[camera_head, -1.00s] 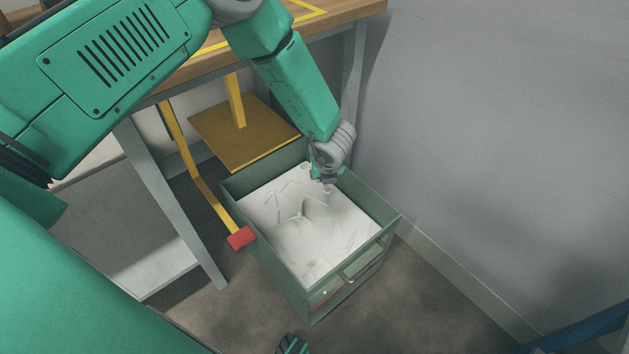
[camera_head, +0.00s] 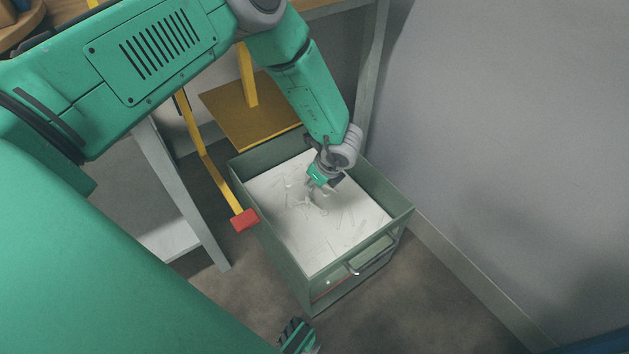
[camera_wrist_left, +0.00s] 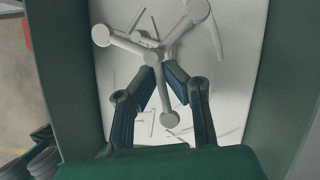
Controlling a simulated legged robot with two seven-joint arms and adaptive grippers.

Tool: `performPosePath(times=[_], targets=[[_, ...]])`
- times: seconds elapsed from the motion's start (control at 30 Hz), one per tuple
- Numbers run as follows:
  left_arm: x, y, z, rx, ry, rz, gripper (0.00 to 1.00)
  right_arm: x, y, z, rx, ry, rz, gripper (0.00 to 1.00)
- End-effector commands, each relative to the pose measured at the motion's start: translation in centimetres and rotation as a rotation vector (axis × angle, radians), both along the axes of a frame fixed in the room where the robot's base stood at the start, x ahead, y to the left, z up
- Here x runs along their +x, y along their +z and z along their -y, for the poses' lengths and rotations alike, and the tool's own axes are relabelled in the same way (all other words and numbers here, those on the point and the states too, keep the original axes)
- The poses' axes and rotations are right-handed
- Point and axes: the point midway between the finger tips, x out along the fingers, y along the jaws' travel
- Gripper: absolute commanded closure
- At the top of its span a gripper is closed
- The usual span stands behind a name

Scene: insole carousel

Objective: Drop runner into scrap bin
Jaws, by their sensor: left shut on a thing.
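The scrap bin (camera_head: 272,238) is a green, open-topped box on the floor with a white bed of thin scraps inside. My left gripper (camera_head: 312,188) reaches down inside its rim, near the far part of the opening. In the left wrist view, my left gripper (camera_wrist_left: 157,72) is shut on the runner (camera_wrist_left: 127,44), a pale branched piece with round discs at its ends. The runner is over the white scraps, and I cannot tell whether it touches them. The head view shows the held runner too small to make out clearly.
A yellow bar with a red end (camera_head: 244,221) stands beside the bin's left wall. A grey table leg (camera_head: 190,195) is left of it, and a yellow-brown plate (camera_head: 250,118) is behind. The grey wall (camera_head: 500,120) is at the right, with floor between.

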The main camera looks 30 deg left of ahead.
Motion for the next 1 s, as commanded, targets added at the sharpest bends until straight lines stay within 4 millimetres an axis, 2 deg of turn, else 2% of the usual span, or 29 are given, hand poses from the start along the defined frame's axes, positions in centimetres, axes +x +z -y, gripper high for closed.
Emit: performPosePath(times=[0.03,0.1,0.37,0.4,0.43,0.47,0.8,1.0], targets=[[0.0,-0.7,0.0,0.0,0.0,0.0,1.0,0.0,-0.7,0.0,0.0,0.0,0.0,0.6],[0.0,-1.0,0.0,0.0,0.0,0.001,1.0,0.0,-0.9,0.0,0.0,0.0,0.0,0.6],[0.0,-0.9,0.0,0.0,-0.001,0.001,1.0,0.0,-0.8,0.0,0.0,0.0,0.0,0.6],[0.0,-0.9,0.0,0.0,-0.001,0.001,0.82,0.0,-0.8,0.0,0.0,0.0,0.0,0.6],[0.0,-0.9,0.0,0.0,-0.001,0.001,0.71,0.0,-0.8,0.0,0.0,0.0,0.0,0.6],[0.0,-0.9,0.0,0.0,-0.001,0.001,0.68,0.0,-0.8,0.0,0.0,0.0,0.0,0.6],[0.1,-0.7,0.1,0.0,-0.002,0.001,0.68,-0.1,-0.7,0.0,0.0,0.0,0.003,0.6],[0.0,1.9,1.1,-0.001,-0.002,0.003,0.68,-0.1,-0.7,0.0,0.0,0.0,0.003,0.6]])
